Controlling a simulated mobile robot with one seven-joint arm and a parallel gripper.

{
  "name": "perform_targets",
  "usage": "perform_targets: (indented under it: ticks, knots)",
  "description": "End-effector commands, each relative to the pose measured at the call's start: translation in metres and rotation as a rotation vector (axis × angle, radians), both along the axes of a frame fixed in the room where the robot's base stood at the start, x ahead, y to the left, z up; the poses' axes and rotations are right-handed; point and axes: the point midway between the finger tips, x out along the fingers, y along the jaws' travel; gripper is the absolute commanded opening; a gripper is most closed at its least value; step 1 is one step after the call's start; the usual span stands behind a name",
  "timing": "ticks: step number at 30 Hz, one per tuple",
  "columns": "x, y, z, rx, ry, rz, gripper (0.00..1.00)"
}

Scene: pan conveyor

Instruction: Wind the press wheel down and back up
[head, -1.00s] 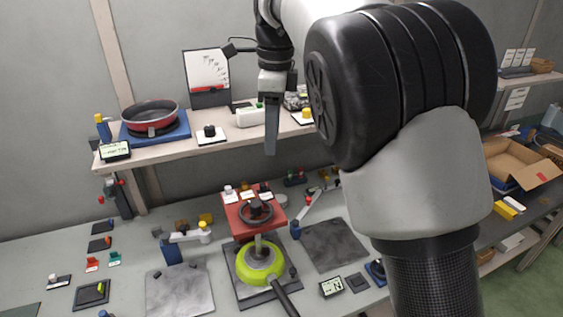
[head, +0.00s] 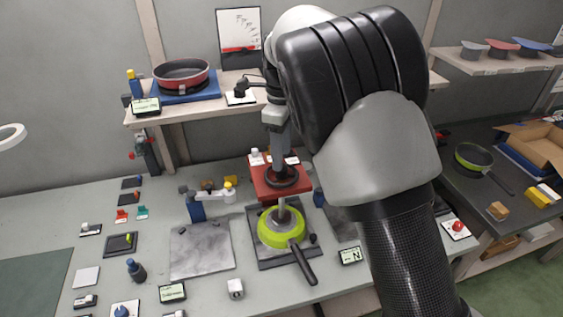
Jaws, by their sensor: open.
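The press has a red top (head: 262,187) at the back of the table, with a black handwheel (head: 282,177) on it and a grey ram reaching down. A lime-green pan (head: 281,225) with a black handle sits under the ram on a dark base plate (head: 250,222). My gripper (head: 281,164) points down just above the wheel, seen edge-on, and is open. I cannot tell whether its fingers touch the wheel. My own arm fills the right middle and hides what lies behind it.
A shelf behind carries a red pan (head: 181,74) on a blue plate. A grey slab (head: 202,250) and a small jointed arm (head: 207,201) stand left of the press. A second green pan (head: 474,158) lies on the right bench. Small switches and displays cover the table's left side.

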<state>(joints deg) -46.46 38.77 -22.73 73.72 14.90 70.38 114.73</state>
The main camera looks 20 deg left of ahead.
Motion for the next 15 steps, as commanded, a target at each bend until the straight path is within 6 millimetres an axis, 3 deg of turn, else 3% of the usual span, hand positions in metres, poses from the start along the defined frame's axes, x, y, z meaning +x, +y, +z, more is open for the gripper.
perform_targets:
  ticks: [6,15]
  knots:
    - [0.000,0.000,-0.028,0.000,0.001,0.000,0.45]
    - [0.000,0.000,-0.036,0.001,0.000,0.001,0.45]
